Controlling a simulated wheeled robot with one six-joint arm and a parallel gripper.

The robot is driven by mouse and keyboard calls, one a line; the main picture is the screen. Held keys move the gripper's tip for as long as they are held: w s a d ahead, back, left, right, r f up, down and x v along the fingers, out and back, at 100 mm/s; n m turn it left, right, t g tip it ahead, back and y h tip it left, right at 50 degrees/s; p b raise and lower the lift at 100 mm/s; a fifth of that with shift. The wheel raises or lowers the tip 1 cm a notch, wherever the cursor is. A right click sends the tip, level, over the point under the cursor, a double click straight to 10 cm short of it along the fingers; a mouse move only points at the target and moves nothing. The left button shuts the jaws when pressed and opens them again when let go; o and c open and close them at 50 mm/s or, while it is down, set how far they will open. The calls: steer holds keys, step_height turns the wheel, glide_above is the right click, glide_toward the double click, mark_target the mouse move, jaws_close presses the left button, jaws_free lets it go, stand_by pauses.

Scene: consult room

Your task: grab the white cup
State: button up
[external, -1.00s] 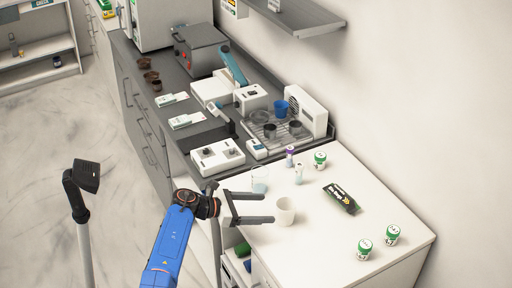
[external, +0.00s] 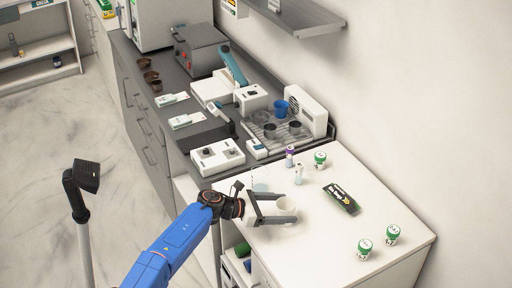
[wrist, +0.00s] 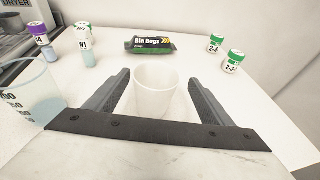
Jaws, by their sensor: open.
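The white cup (external: 287,205) stands upright on the white counter, near its left edge in the external view. In the wrist view the white cup (wrist: 156,92) sits between the two fingers, a little nearer the left one. My gripper (external: 283,207) is open, with its fingers around the cup, one on each side. In the wrist view my gripper (wrist: 160,82) shows a gap between each finger and the cup. Part of the cup is hidden behind a finger in the external view.
A clear beaker with bluish liquid (wrist: 28,95) stands close to the left finger. A black bin bags pack (wrist: 150,44) lies behind the cup. Green-lidded jars (wrist: 233,61) stand to the right, and small bottles (wrist: 86,50) to the back left.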

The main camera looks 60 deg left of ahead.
mark_target(294, 206)
steer(key=shift+a+x, duration=0.15)
steer(key=shift+x, duration=1.2)
steer(key=shift+a+x, duration=0.15)
steer(key=shift+x, duration=1.2)
steer(key=shift+w+r, duration=0.1)
steer(key=shift+r, duration=0.05)
steer(key=c, duration=1.1)
